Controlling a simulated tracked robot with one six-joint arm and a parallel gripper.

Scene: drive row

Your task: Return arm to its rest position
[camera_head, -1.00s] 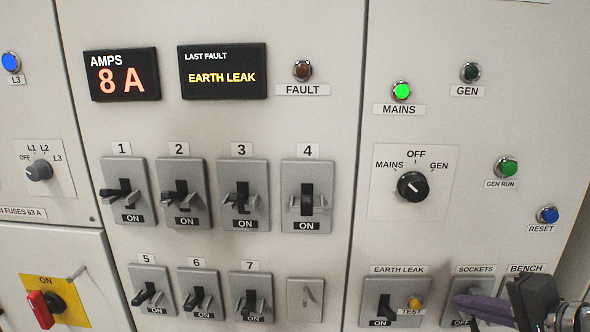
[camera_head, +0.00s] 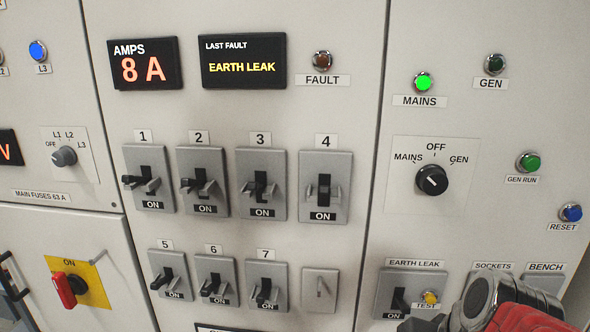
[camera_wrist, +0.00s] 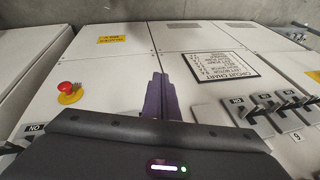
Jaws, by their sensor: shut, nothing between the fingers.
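My gripper (camera_wrist: 160,92) shows in the wrist view as two purple fingers close together, with nothing between them. They point along the pale cabinet face, apart from the circuit chart (camera_wrist: 221,68) on their right and a red button (camera_wrist: 67,87) on their left. In the head view my fingers are out of sight. Dark and red parts of my arm fill the bottom right corner and hide most of the SOCKETS and BENCH switches. The EARTH LEAK switch (camera_head: 399,300), marked ON, is partly covered at its foot.
Breakers 1 to 7 show ON labels; breaker 4 (camera_head: 325,187) is among them. The MAINS lamp (camera_head: 423,82) is lit green. The selector knob (camera_head: 432,180) points toward MAINS. A red-handled isolator (camera_head: 66,289) juts out at lower left. Switches (camera_wrist: 283,107) stand at right in the wrist view.

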